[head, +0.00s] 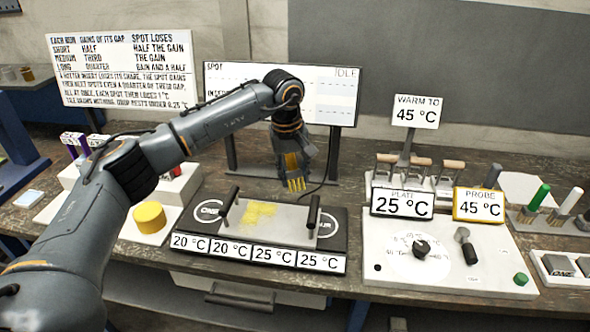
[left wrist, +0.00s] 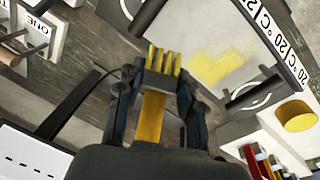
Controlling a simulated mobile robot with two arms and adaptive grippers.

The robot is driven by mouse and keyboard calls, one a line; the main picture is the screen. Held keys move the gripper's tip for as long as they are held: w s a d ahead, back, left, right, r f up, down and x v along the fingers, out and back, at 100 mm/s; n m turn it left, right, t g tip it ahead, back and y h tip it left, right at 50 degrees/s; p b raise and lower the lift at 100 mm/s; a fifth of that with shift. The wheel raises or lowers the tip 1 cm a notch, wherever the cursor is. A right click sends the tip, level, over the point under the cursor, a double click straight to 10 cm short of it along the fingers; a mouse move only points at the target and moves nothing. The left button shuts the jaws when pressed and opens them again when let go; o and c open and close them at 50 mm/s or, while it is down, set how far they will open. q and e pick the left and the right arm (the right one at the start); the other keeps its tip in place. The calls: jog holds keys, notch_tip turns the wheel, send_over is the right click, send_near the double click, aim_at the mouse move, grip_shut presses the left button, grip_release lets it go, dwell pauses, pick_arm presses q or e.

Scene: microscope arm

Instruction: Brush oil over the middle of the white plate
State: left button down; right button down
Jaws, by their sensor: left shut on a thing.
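My left gripper (head: 293,150) points down and is shut on a brush with a yellow handle and yellow bristle tufts (head: 296,184). The brush also shows in the left wrist view (left wrist: 153,110). The bristles appear above the far edge of the pale plate (head: 287,226), apart from its surface as far as I can tell. The plate lies on a dark base between two dark handles (head: 313,216). A yellow oil smear (head: 259,212) covers part of its left and middle; it also shows in the left wrist view (left wrist: 218,68). My right gripper is not in view.
A yellow round knob (head: 149,217) sits left of the plate. To the right stands a white control box (head: 450,262) with a dial, "PLATE 25 °C" (head: 402,204) and "PROBE 45 °C" (head: 480,206) signs. An "IDLE" board (head: 335,95) stands behind the arm.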

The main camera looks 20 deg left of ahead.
pick_arm(q)
jog(key=shift+s+d+b, duration=0.65)
jog(key=shift+s+d, duration=0.15)
jog(key=shift+s, duration=2.45)
jog(key=shift+w+a+r+p, duration=0.15)
jog(key=shift+w+a, duration=0.1)
jog(key=shift+w, duration=0.85)
jog(key=shift+w+a+r+p, duration=0.1)
jog(key=shift+w+a, duration=0.15)
jog(key=shift+w, duration=0.85)
jog(key=shift+w+a+r+p, duration=0.15)
jog(key=shift+w+a, duration=0.1)
jog(key=shift+w, duration=0.85)
jog(key=shift+w+a+r, duration=0.15)
jog(key=shift+w+a, duration=0.05)
jog(key=shift+w, duration=0.5)
jog(key=shift+s+d, duration=0.15)
jog(key=shift+s, duration=0.6)
jog(key=s+d+b, duration=0.1)
jog(key=s, duration=0.5)
jog(key=shift+s+d+r, duration=0.25)
jog(key=shift+s+d, duration=0.05)
